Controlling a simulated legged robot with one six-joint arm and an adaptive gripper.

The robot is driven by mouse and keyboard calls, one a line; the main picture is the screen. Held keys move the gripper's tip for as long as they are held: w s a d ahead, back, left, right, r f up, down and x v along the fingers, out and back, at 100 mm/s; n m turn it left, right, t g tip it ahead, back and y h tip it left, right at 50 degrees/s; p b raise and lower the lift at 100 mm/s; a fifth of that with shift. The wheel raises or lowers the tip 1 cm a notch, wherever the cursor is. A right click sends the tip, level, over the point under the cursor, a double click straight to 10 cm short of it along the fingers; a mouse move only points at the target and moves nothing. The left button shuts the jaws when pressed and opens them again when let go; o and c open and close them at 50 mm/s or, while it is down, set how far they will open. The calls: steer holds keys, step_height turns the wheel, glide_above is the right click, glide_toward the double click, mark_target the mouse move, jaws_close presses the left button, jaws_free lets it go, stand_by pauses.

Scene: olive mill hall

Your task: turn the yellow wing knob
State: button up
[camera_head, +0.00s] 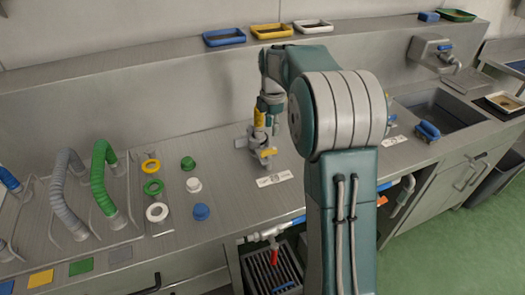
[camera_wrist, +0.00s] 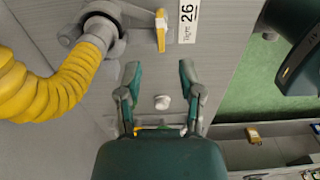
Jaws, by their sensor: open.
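The yellow wing knob (camera_wrist: 161,30) shows at the top middle of the wrist view as a narrow yellow piece beside a grey pipe fitting (camera_wrist: 100,27). In the head view the knob (camera_head: 267,152) is small, at the front of the grey fitting on the counter. My gripper (camera_wrist: 158,70) is open, with its two green and grey fingers spread. In the wrist picture the knob appears beyond the fingertips and not between them. In the head view my arm hides part of the area around the gripper.
A ribbed yellow hose (camera_wrist: 50,85) runs from the fitting. A label reading 26 (camera_wrist: 187,20) lies beside the knob. A small white round piece (camera_wrist: 161,102) shows between the fingers, its depth unclear. Coloured caps and rings, a green hose (camera_head: 103,180) and a sink (camera_head: 440,110) flank the area.

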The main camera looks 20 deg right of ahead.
mark_target(268, 150)
steer(key=f, duration=0.1)
steer(key=d+f, duration=0.1)
steer(key=f, duration=0.1)
steer(key=shift+d+f, duration=0.25)
steer(key=shift+d, duration=0.15)
steer(key=a+f, duration=0.4)
steer(key=f, duration=0.1)
steer(key=shift+f, duration=0.2)
steer(key=d, duration=0.2)
steer(key=shift+d+f, duration=0.2)
steer(key=shift+d, duration=0.25)
steer(key=shift+c, duration=1)
steer(key=shift+a, duration=0.2)
jaws_close()
steer(key=shift+a, duration=0.7)
